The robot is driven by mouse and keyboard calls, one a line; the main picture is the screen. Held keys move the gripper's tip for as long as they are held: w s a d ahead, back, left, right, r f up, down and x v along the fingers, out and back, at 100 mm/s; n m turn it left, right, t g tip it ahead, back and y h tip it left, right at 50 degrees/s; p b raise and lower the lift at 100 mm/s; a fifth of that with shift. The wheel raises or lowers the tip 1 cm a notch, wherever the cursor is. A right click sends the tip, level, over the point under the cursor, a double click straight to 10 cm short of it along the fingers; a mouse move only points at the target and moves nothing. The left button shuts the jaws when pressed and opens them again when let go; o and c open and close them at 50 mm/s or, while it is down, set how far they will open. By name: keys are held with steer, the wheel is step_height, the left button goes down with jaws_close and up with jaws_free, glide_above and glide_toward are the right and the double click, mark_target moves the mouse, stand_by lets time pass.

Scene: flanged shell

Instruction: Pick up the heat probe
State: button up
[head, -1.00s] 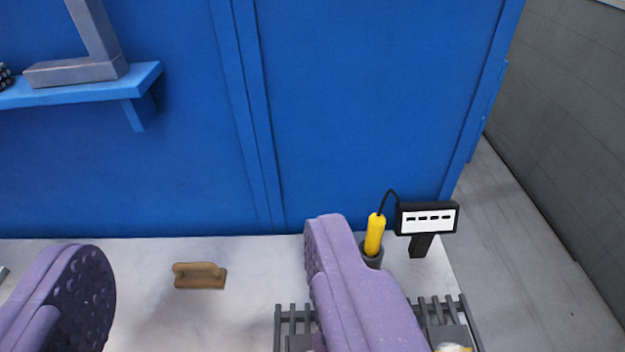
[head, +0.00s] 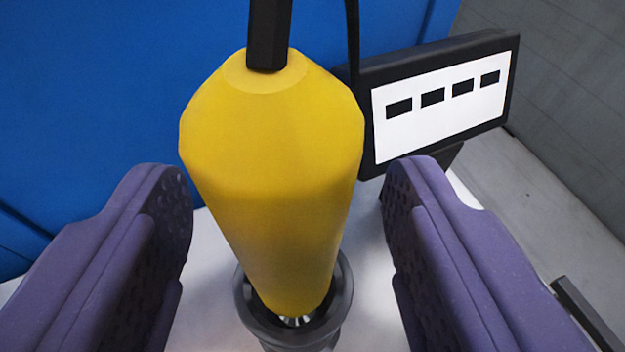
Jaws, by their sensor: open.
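The heat probe (head: 272,180) has a thick yellow handle with a black cable end at its top. It stands upright, its lower end in a dark grey round holder (head: 252,318) on the white surface. My gripper (head: 290,200) is open, with one purple finger to the left of the yellow handle and the other to the right. There appears to be a gap on both sides, and neither finger seems to touch the handle. The probe's tip is hidden inside the holder.
A black display box (head: 440,100) with a white face stands close behind and right of the probe, near my right finger. A blue wall (head: 90,90) rises behind. A dark bar (head: 585,312) shows at the lower right. Grey floor lies beyond the right edge.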

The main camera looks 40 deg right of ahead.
steer(key=shift+x, duration=0.85)
steer(key=shift+r, duration=0.15)
steer(key=c, duration=1.1)
